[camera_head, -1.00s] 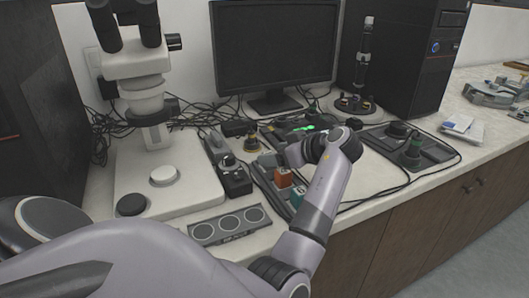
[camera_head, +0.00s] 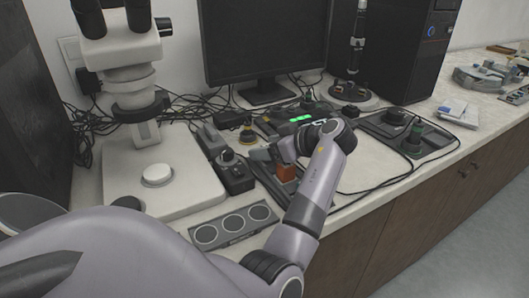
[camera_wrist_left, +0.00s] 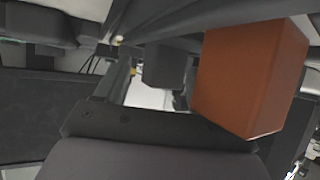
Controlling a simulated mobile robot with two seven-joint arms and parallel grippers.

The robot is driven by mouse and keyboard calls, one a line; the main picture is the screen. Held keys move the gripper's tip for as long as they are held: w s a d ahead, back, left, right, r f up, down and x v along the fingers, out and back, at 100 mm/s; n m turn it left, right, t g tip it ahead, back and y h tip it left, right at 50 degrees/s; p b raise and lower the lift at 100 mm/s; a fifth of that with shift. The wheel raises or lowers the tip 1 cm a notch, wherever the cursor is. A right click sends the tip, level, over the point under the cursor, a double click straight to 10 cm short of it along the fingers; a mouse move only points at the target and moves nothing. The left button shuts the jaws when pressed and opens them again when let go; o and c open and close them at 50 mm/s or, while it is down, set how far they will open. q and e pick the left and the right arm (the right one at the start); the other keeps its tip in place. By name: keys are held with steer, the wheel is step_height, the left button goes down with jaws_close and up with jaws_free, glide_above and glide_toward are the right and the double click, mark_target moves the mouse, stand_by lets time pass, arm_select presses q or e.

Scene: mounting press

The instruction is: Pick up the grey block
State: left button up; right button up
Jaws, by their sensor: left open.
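A grey block (camera_head: 260,155) stands in a dark tray on the bench, just behind and left of an orange block (camera_head: 287,172) in the head view. My left gripper (camera_head: 284,151) is open, low over the tray next to these blocks; my wrist partly hides it. In the left wrist view the orange block (camera_wrist_left: 245,75) is large and close at the right. A dark grey block (camera_wrist_left: 165,65) shows smaller near the middle. I cannot tell whether the fingers touch either block. My right gripper is out of view.
A grey plate with three round recesses (camera_head: 234,225) lies in front of the tray. A microscope (camera_head: 135,75) stands at the left, a monitor (camera_head: 268,40) behind. A dark device with a green display (camera_head: 300,118) is just beyond my wrist. Cables cross the bench.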

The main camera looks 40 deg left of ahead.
arm_select(q)
jaws_close()
stand_by(0.3)
